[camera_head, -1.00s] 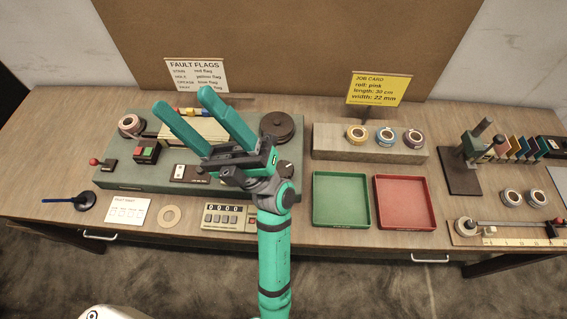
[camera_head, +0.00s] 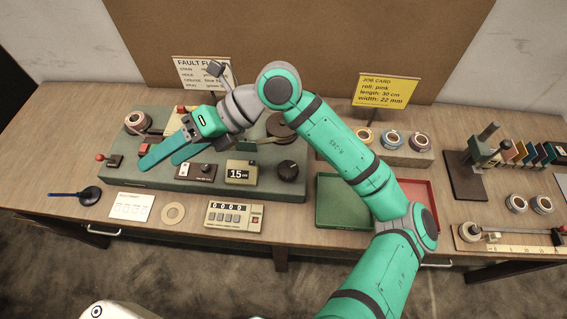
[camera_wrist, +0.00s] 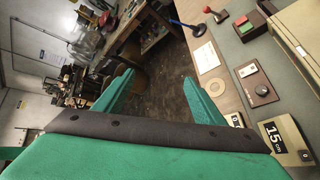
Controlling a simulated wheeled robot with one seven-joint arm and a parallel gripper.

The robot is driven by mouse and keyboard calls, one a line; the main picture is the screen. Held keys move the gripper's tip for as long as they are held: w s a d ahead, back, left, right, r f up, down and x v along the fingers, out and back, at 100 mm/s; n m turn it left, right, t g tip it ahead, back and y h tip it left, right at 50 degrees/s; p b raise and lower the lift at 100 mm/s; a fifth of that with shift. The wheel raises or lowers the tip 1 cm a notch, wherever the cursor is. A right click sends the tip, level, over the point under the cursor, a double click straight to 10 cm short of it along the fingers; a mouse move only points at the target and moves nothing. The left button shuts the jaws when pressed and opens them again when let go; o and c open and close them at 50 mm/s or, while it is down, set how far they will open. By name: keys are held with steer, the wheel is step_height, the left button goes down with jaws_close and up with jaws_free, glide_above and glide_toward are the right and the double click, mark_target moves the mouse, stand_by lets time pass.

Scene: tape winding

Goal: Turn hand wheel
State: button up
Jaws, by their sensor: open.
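A round dark brown wheel (camera_head: 284,127) stands on the right part of the green machine base (camera_head: 270,190); my arm partly hides it in the head view. I take it to be the hand wheel, though a smaller dark knob (camera_head: 288,168) sits in front of it. My gripper (camera_head: 157,164) is open and empty, left of the wheel. Its two green fingers point down and to the left over the machine's front left part. In the wrist view my gripper (camera_wrist: 158,78) shows spread fingers with nothing between them. The wheel is not visible there.
A display reading 15 cm (camera_head: 240,173) and a brown switch box (camera_head: 195,172) stand near the gripper. A red and green button box (camera_head: 143,148) and a tape roll (camera_head: 137,121) are at left. The green tray (camera_head: 340,205) lies partly under my arm.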

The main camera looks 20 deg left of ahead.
steer(key=w+d+f+t+h, duration=0.3)
steer(key=w+d+f, duration=0.1)
steer(key=w, duration=0.1)
steer(key=m+t+h, duration=0.3)
steer(key=t+h, duration=0.2)
steer(key=h, duration=0.2)
glide_above(288, 168)
step_height(288, 168, down, 4)
step_height(288, 168, down, 10)
steer(key=shift+f, duration=0.1)
steer(key=c, duration=1.1)
